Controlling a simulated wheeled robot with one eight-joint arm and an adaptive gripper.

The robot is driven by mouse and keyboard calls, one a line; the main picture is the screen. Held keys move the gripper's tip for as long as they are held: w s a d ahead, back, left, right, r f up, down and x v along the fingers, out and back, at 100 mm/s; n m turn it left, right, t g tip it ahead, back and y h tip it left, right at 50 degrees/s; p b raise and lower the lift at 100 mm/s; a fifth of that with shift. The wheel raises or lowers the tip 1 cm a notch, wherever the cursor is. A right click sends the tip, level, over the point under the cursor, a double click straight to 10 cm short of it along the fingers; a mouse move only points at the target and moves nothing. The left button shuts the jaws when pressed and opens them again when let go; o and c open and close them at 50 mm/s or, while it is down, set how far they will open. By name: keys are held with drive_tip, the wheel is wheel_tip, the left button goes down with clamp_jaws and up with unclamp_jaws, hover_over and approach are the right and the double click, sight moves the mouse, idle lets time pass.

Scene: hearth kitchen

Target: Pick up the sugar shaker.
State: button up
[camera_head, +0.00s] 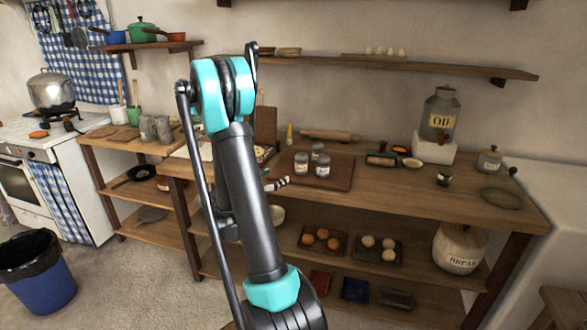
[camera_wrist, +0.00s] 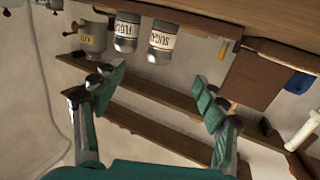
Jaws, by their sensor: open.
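The sugar shaker (camera_wrist: 163,42) is a small jar with a grey lid and a pale label that seems to read SUGAR. The wrist view shows it upside down, near the top centre. A similar labelled shaker (camera_wrist: 127,32) stands beside it. In the head view a group of small shakers (camera_head: 301,164) stands on a wooden board (camera_head: 338,175); I cannot tell there which is sugar. My gripper (camera_wrist: 160,92) is open and empty, its fingers spread apart. The sugar shaker lies ahead of the gap, not touched. In the head view my arm mostly hides the gripper.
The wooden counter (camera_head: 395,190) also holds a rolling pin (camera_head: 327,135), small bowls and an oil container (camera_head: 440,114) on a white block. A wall shelf (camera_head: 400,67) with eggs runs above. A cutting board (camera_head: 265,125) leans against the wall close to my arm.

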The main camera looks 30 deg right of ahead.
sight(297, 163)
drive_tip(key=x, duration=1.1)
drive_tip(key=shift+w+d, duration=0.2)
drive_tip(key=shift+d, duration=0.1)
drive_tip(key=shift+x, duration=2.8)
drive_tip(key=shift+w+r, duration=0.15)
drive_tip(key=shift+r, duration=0.05)
drive_tip(key=shift+c, duration=0.4)
drive_tip(key=c, duration=1.3)
